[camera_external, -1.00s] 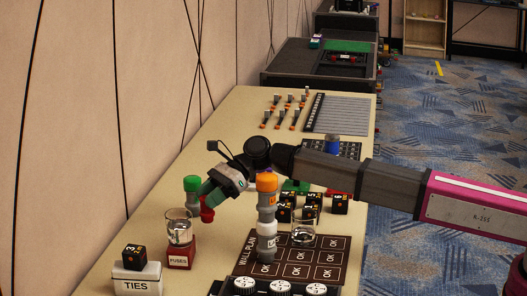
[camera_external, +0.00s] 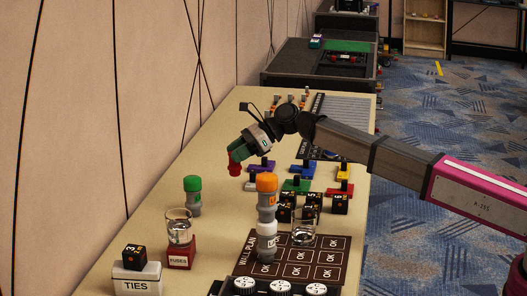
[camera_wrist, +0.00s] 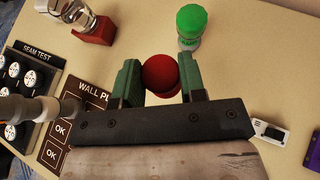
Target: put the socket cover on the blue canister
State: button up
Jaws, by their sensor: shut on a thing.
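My gripper (camera_external: 236,158) is shut on a red rounded piece (camera_external: 235,170), which looks like the socket cover. It hangs below the green fingers, clear of the table. In the wrist view the red piece (camera_wrist: 160,73) sits between the two fingers (camera_wrist: 160,86). The blue canister cannot be made out now; my arm crosses the place where a blue top showed earlier. A grey canister with a green cap (camera_external: 193,195) stands upright to the left, and also shows in the wrist view (camera_wrist: 190,27).
A grey canister with an orange top (camera_external: 266,205) stands on the wall plan board (camera_external: 326,243). Glasses (camera_external: 179,226), a red fuses box (camera_external: 181,257), a ties box (camera_external: 136,280) and black cubes (camera_external: 339,205) stand near. Coloured switch pieces (camera_external: 297,187) lie beyond. Bare table lies around the green-capped canister.

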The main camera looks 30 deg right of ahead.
jog(key=w+d+r+m+t+h, duration=0.15)
jog(key=w+d, duration=0.35)
jog(key=d, duration=0.9)
jog(key=w+d+r+m+t+h, duration=0.1)
jog(key=w+d+r+m+t, duration=0.3)
jog(key=d, duration=1)
jog(key=w+d+m+h, duration=0.1)
jog(key=w+d, duration=0.4)
jog(key=d, duration=0.8)
jog(key=shift+h, duration=0.25)
jog(key=shift+w+d+f, duration=0.9)
jog(key=shift+d+f, duration=0.85)
jog(key=shift+d, duration=0.2)
jog(key=shift+w+d+f, duration=0.85)
jog(key=shift+d+f, duration=0.95)
jog(key=shift+d, duration=0.1)
jog(key=shift+w+d+f, duration=0.9)
jog(key=shift+d+f, duration=0.85)
jog(key=shift+d, duration=0.2)
jog(key=shift+f, duration=0.1)
jog(key=o, duration=0.9)
jog(key=v, duration=1.2)
